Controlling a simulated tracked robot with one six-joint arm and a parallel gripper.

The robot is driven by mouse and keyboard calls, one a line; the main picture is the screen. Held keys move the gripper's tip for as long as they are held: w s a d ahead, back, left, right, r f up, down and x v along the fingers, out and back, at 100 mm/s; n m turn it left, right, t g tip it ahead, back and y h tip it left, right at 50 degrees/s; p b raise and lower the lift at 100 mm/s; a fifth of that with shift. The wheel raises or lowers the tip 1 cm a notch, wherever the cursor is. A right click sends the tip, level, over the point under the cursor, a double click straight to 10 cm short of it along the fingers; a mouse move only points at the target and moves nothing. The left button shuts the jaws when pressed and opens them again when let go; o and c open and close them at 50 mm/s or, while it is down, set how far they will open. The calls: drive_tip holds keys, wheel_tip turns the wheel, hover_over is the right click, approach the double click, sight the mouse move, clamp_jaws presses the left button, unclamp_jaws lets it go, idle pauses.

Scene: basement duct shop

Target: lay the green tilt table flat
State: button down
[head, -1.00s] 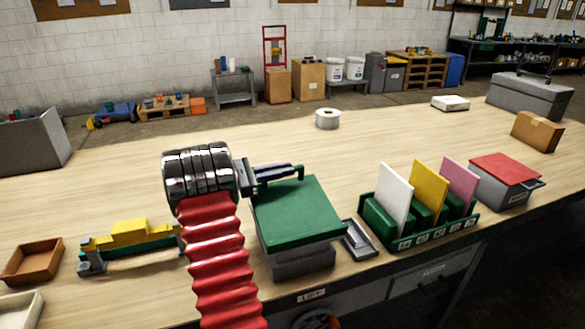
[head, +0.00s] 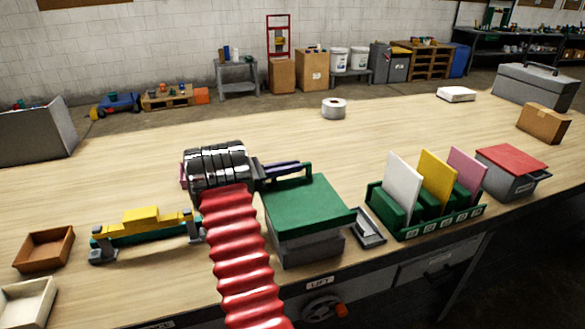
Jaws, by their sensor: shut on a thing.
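The green tilt table (head: 310,203) stands near the front edge of the workbench. Its green top sits on a grey base (head: 308,246), and a green handle bar (head: 311,172) rises at its back edge. The top looks close to level; I cannot tell whether it is exactly flat. My gripper (head: 288,169) is at the handle bar, behind the top, and is shut on it. The wrist and red bellows sleeve of my arm cover the area left of the table, and the exact finger contact is small and partly hidden.
A small grey tray (head: 369,229) lies close right of the table. A green rack (head: 430,216) with white, yellow and pink panels stands beyond it. A yellow-and-green fixture (head: 146,226) is at left, beside a brown tray (head: 45,250). The bench behind is mostly clear.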

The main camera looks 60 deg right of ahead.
drive_tip(key=c, duration=2.1)
unclamp_jaws()
drive_tip(key=shift+s+d+f, duration=0.1)
drive_tip(key=shift+d+f, duration=0.05)
drive_tip(key=shift+f, duration=0.15)
drive_tip(key=o, duration=0.3)
drive_tip(key=shift+r, duration=0.15)
drive_tip(key=shift+o, duration=0.2)
drive_tip(key=v, duration=1.4)
